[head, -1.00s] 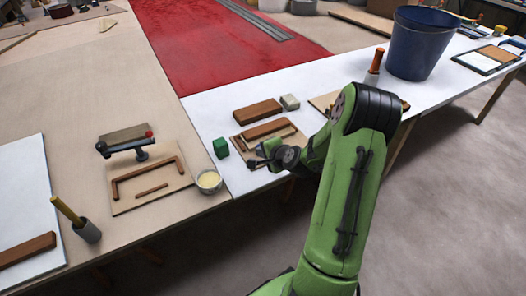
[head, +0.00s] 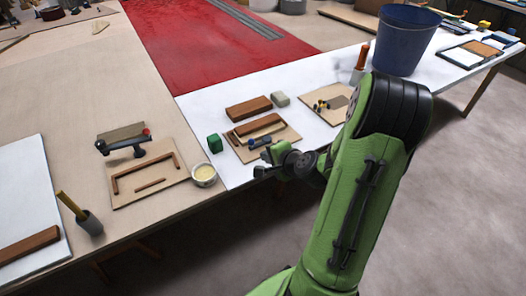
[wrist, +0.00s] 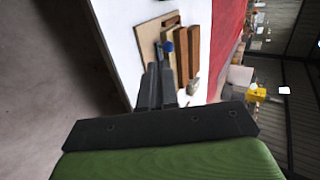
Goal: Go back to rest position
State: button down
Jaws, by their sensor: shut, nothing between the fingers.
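My gripper (head: 261,164) is shut and empty at the front edge of the white table section (head: 240,181). In the wrist view its dark fingers (wrist: 155,68) lie together, pointing at a board with wooden pieces. That board (head: 286,142) carries brown wooden strips and a small blue-and-dark item (head: 259,143). The blue item also shows in the wrist view (wrist: 168,46), just beyond the fingertips and apart from them, as far as I can tell. My green arm hides part of the table's front edge.
A brown block (head: 248,108), a grey block (head: 280,99) and a green cube (head: 214,142) stand near the board. A blue bucket (head: 403,42) stands behind my arm. The floor (head: 470,200) at right is clear.

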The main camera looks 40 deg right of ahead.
jog(key=s+a+r+n+g+y+p, duration=0.1)
jog(key=s+a+r+n+g+p, duration=0.15)
jog(key=a+r+n, duration=0.4)
jog(key=s+a+r+n+g+y+p, duration=0.1)
jog(key=s+a+r+n+p, duration=0.15)
jog(key=a+r+n, duration=0.45)
jog(key=s+a+r+n+g+p, duration=0.1)
jog(key=s+a+r+n+p, duration=0.1)
jog(key=s+r, duration=0.3)
jog(key=s+a+r+n+g+h+p, duration=0.1)
jog(key=s+a+r+n+p, duration=0.1)
jog(key=s, duration=0.7)
notch_tip(320, 180, up, 3)
jog(key=shift+s+a+r+n, duration=0.15)
jog(key=shift+s+a+n, duration=0.15)
jog(key=shift+a+n, duration=0.5)
jog(key=shift+a+m, duration=0.2)
jog(key=shift+m, duration=0.05)
